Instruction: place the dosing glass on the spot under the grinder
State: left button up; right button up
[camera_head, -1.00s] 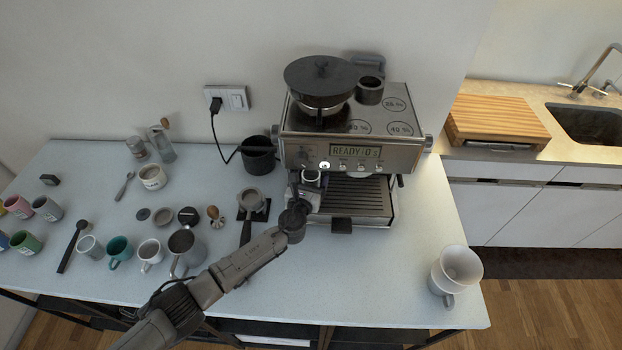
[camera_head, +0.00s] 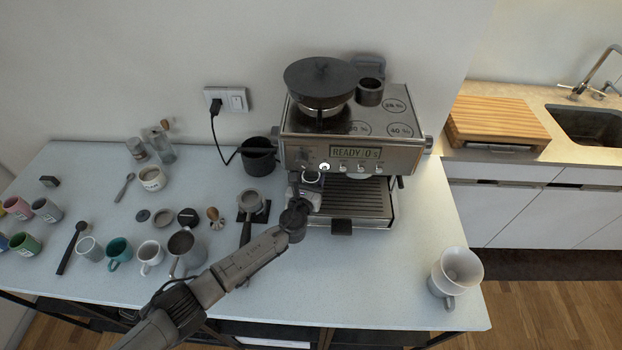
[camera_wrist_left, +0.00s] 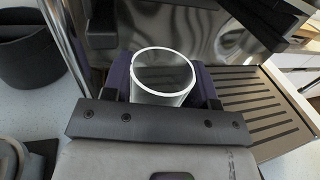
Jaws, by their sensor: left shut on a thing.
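My left gripper (camera_head: 297,210) is in front of the left part of the espresso machine (camera_head: 350,140), near the grinder outlet (camera_head: 311,178). It is shut on the dosing glass, a small cup with a bright rim; in the left wrist view the dosing glass (camera_wrist_left: 163,76) sits upright between the two fingers and looks empty. In the head view the gripper mostly hides the glass. The spot under the grinder is hidden behind the gripper and glass, so I cannot tell whether the glass touches it. My right gripper is not in view.
The drip tray (camera_head: 352,200) lies just right of the gripper. A portafilter (camera_head: 250,203) rests on a black stand to the left, with a black bin (camera_head: 258,156) behind. A milk jug (camera_head: 187,250) and several cups stand left.

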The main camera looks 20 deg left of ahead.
pick_arm(q)
jog(key=o, duration=0.9)
jog(key=shift+s, duration=0.15)
jog(key=shift+s, duration=0.35)
jog(key=shift+s+d+p, duration=0.15)
jog(key=shift+s+p, duration=0.15)
jog(key=shift+s, duration=1.85)
jog(key=shift+s+d+p, duration=0.15)
jog(key=shift+s+p, duration=0.2)
jog(key=shift+s, duration=1.75)
jog(key=shift+s+d+p, duration=0.15)
jog(key=shift+s+p, duration=0.15)
jog(key=shift+s, duration=1.85)
